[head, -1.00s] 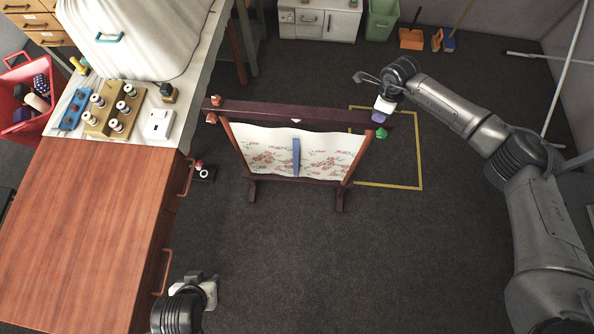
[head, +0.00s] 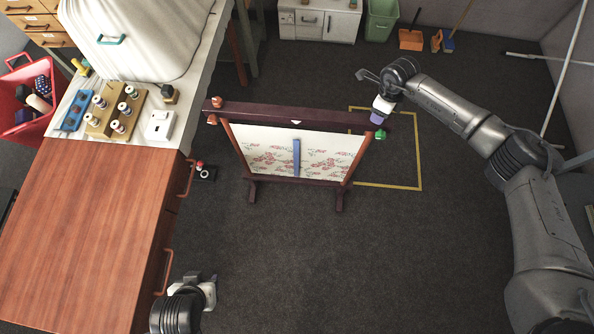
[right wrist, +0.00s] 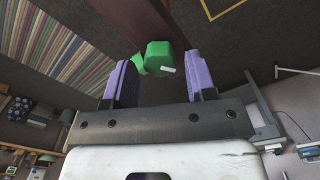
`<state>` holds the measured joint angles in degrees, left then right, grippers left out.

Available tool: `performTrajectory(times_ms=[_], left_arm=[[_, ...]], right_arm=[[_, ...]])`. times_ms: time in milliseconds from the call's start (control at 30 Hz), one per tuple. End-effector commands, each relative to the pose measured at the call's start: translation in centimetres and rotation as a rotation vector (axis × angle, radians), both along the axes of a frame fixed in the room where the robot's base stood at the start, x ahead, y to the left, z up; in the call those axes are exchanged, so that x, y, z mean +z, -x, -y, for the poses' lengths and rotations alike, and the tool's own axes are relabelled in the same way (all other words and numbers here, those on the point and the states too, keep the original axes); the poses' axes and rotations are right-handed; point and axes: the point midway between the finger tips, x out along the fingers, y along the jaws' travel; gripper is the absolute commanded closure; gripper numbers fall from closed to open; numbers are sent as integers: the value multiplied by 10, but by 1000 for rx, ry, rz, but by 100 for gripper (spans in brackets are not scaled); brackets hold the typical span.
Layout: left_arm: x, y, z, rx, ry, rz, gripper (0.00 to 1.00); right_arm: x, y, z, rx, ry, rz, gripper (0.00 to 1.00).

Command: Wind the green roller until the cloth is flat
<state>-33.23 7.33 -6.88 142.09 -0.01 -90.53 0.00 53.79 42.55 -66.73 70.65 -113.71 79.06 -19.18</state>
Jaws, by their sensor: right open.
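The cloth (head: 270,160), cream with a red floral print, is stretched on a dark wooden frame (head: 285,114) and looks flat, with straight edges. A blue strip (head: 296,157) stands upright at its middle. The green roller knob (head: 381,135) is at the frame's right end. My right gripper (head: 377,118) is at that knob. In the right wrist view its purple fingers (right wrist: 159,82) are apart, and the green knob (right wrist: 158,58) lies between and just beyond their tips. My left gripper (head: 211,287) is low in the head view, away from the frame; its fingers are unclear.
A wooden cabinet (head: 90,230) stands at the left, with thread spools on a rack (head: 115,112) and a white switch box (head: 159,125) behind it. Orange knobs (head: 212,119) sit at the frame's left end. Yellow floor tape (head: 420,160) lies behind the frame. The floor in front is clear.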

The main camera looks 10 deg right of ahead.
Motion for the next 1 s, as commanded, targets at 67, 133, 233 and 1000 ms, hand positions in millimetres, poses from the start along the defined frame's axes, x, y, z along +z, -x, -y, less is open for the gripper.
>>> performTrajectory(times_ms=[67, 133, 233, 1000], left_arm=[[8, 0, 0, 1, 1, 0, 49], [12, 0, 1, 2, 4, -1, 49], [18, 0, 2, 5, 7, 0, 49], [32, 0, 1, 2, 3, 0, 49]], right_arm=[[11, 0, 0, 0, 1, 1, 49], [18, 0, 0, 1, 1, 1, 49], [27, 0, 0, 1, 1, 1, 49], [51, 0, 0, 0, 0, 0, 49]])
